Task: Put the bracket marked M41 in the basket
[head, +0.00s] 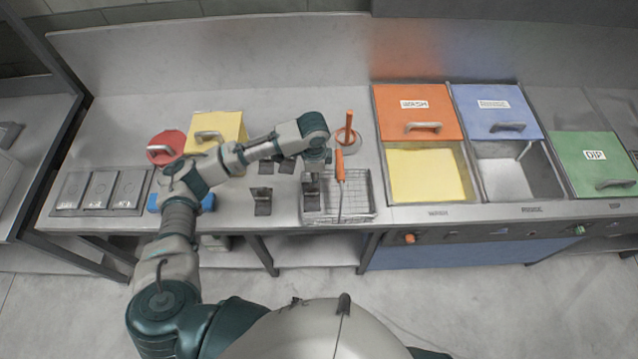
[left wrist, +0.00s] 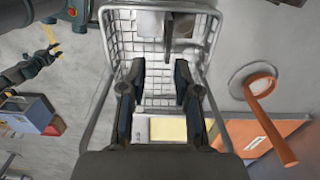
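My left gripper (head: 312,180) is over the left end of the wire basket (head: 358,203). In the left wrist view its two dark fingers (left wrist: 158,85) are apart, with only basket mesh (left wrist: 158,52) showing between them. A grey bracket-like piece (left wrist: 183,24) shows beyond the fingertips, within the basket's outline. I cannot tell whether it rests on the mesh. Dark brackets stand on the counter left of the basket: one in front (head: 262,203), two behind it (head: 264,167) (head: 287,166). No M41 marking is legible.
An orange-handled rod (head: 340,165) crosses the basket. An upright orange handle (head: 348,130) on a round base stands behind it. Right are the orange wash lid (head: 408,106), blue lid (head: 493,106) and green dip lid (head: 597,157). Left are red (head: 163,146) and yellow (head: 222,124) lids.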

